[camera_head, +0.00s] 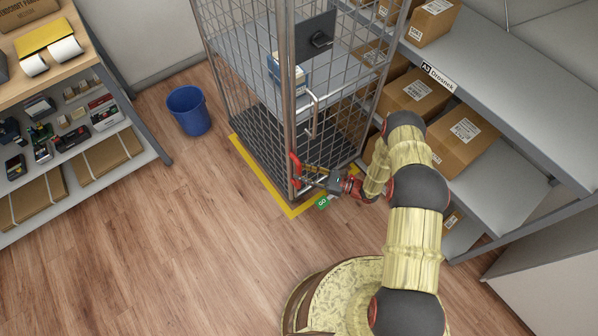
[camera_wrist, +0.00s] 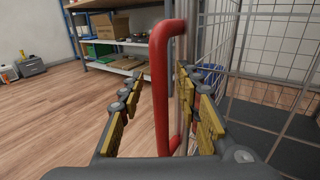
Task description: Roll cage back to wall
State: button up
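The roll cage (camera_head: 262,95), a tall wire-mesh cage, stands upright at the back, beside the shelf. A yellow outline (camera_head: 262,178) on the floor runs along its left and front sides. The red handle (camera_head: 295,168) is on the cage's near upright. My gripper (camera_head: 308,178) is at this handle. In the wrist view, the red handle (camera_wrist: 160,95) stands upright between the two parted fingers of my gripper (camera_wrist: 162,88), with a gap showing on the left. Contact on the right cannot be told.
A blue bin (camera_head: 188,110) stands left of the cage. A shelf (camera_head: 475,75) with cartons stands close on the right. A workbench (camera_head: 50,75) with stocked shelves is at the left. The wooden floor (camera_head: 180,230) in front is clear.

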jog(key=shift+x, duration=0.8)
jog(key=c, duration=0.3)
grip_shut()
